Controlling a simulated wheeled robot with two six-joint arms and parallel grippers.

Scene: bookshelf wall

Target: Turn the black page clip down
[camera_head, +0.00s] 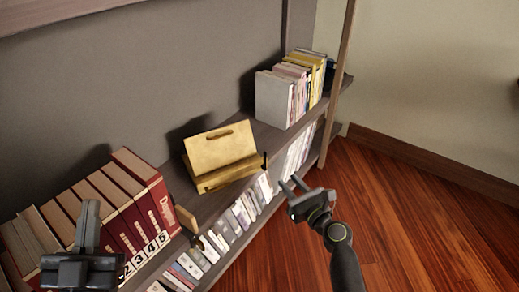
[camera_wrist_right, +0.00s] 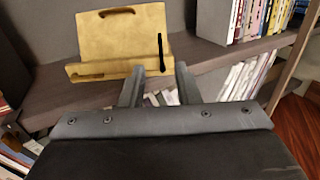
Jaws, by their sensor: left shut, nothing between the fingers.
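A tan wooden book stand (camera_head: 221,152) stands on the upper shelf, its back panel leaning and a ledge along its front. The black page clip (camera_head: 264,161) sticks up at the ledge's right end; it also shows upright in the right wrist view (camera_wrist_right: 160,50). My right gripper (camera_head: 290,181) is open and empty, in front of the shelf and to the right of the clip. In the right wrist view its fingers (camera_wrist_right: 160,72) point towards the clip, which appears between and beyond the tips. My left gripper (camera_head: 89,208) is shut and empty, in front of the red books.
Red numbered volumes (camera_head: 135,200) fill the shelf's left, with a wooden bookend (camera_head: 187,219) beside them. Several books (camera_head: 290,90) stand at the right end. More books (camera_head: 235,218) line the lower shelf. The wooden floor (camera_head: 420,215) on the right is clear.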

